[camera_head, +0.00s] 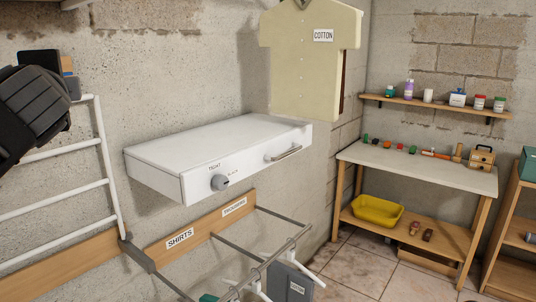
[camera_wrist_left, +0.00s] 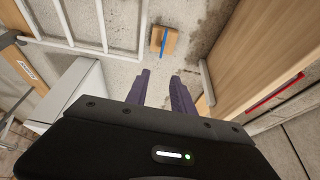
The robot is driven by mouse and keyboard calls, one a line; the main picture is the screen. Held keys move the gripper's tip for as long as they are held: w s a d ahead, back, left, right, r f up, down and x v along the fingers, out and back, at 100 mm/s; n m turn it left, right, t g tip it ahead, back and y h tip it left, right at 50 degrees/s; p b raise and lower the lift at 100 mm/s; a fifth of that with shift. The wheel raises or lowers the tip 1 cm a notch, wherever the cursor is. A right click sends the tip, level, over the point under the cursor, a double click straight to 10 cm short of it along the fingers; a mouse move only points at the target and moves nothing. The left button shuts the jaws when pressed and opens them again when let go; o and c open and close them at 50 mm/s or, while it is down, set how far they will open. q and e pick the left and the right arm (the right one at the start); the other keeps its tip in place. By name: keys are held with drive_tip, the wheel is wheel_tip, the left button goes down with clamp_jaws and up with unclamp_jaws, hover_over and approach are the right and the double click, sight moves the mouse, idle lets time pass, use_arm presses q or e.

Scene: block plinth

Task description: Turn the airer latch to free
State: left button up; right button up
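A wooden block with a blue bar (camera_wrist_left: 164,41) is on the wall in the left wrist view, and this appears to be the latch. Its bar runs nearly upright in that picture. In the head view the block is mostly hidden behind my left arm. The white barred airer (camera_head: 103,150) is on the left wall and also shows in the left wrist view (camera_wrist_left: 102,25). My left gripper (camera_wrist_left: 162,87) is open and empty, its two purple fingers apart and pointing toward the block without visible contact. My right gripper is not in view.
A workbench (camera_head: 425,168) stands at the right. A wooden panel (camera_wrist_left: 255,50) is close right in the wrist view.

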use_arm(q)
drive_tip(key=w+d+f+h, duration=0.5)
drive_tip(key=d+f, duration=0.3)
drive_tip(key=w+d+f+h, duration=0.5)
drive_tip(key=d+f, duration=0.3)
drive_tip(key=d, duration=0.1)
drive_tip(key=w+d+f+n+g+h, duration=0.1)
drive_tip(key=d+f, duration=0.3)
drive_tip(key=f, duration=0.4)
drive_tip(key=d+f+n+g+h, duration=0.1)
drive_tip(key=d+f+g+h, duration=0.15)
drive_tip(key=f, duration=0.65)
drive_tip(key=w+d+f+n+h, duration=0.1)
drive_tip(key=d+f, duration=0.3)
drive_tip(key=f, duration=0.4)
drive_tip(key=s+d+f+n+g, duration=0.25)
drive_tip(key=s+f, duration=0.35)
drive_tip(key=f, duration=0.7)
drive_tip(key=s+d+f+n+g, duration=0.15)
drive_tip(key=s+f+n, duration=0.3)
drive_tip(key=f, duration=0.85)
drive_tip(key=s+f+n+g, duration=0.1)
drive_tip(key=s+f+g, duration=0.2)
drive_tip(key=s+f, duration=0.6)
drive_tip(key=s+f+n+g, duration=0.2)
drive_tip(key=s+f+g, duration=0.2)
drive_tip(key=s+f, duration=0.5)
drive_tip(key=s, duration=0.7)
drive_tip(key=shift+s+d+f+y, duration=0.25)
drive_tip(key=shift+s+y, duration=0.1)
